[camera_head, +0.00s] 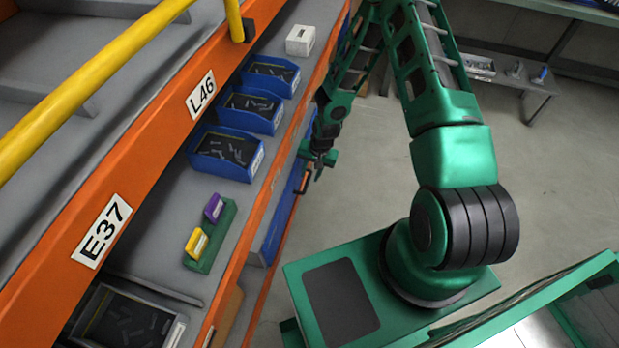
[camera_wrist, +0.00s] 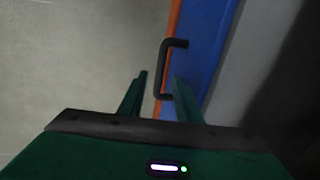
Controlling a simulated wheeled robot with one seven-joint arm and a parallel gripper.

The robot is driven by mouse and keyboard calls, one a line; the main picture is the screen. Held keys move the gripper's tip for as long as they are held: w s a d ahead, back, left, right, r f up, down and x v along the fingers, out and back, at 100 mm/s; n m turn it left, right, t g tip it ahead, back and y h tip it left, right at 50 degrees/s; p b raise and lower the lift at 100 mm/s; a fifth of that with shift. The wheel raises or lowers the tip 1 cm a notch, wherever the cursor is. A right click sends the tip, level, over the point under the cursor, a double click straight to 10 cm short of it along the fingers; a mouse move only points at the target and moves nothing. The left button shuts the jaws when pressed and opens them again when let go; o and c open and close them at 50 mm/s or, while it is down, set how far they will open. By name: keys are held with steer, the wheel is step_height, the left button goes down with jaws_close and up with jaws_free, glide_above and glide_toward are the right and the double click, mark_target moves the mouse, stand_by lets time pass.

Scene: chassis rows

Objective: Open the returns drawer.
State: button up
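The returns drawer appears to be the blue-fronted drawer (camera_head: 274,232) below the shelf edge, beside my arm; no label on it is readable. In the wrist view its blue front (camera_wrist: 211,45) carries a black bar handle (camera_wrist: 165,62). The handle also shows small in the head view (camera_head: 304,182). My gripper (camera_wrist: 160,76) is open, with its two green fingers apart. The near end of the handle shows between the fingers; I cannot tell whether they touch it. In the head view my gripper (camera_head: 316,172) is close to the drawer front.
Blue bins (camera_head: 226,154) with dark parts stand on the grey shelf (camera_head: 178,222), with a white box (camera_head: 300,40) beyond. A green holder (camera_head: 212,240) carries a purple and a yellow piece. An orange rail (camera_head: 150,150) runs alongside. Floor (camera_head: 370,160) right of the drawer is clear.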

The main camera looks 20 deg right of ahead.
mark_target(308, 181)
steer(key=shift+w+a+f, duration=0.1)
steer(key=shift+a+f, duration=0.05)
steer(key=shift+f, duration=0.7)
steer(key=shift+w+a+f, duration=0.1)
steer(key=shift+f, duration=0.7)
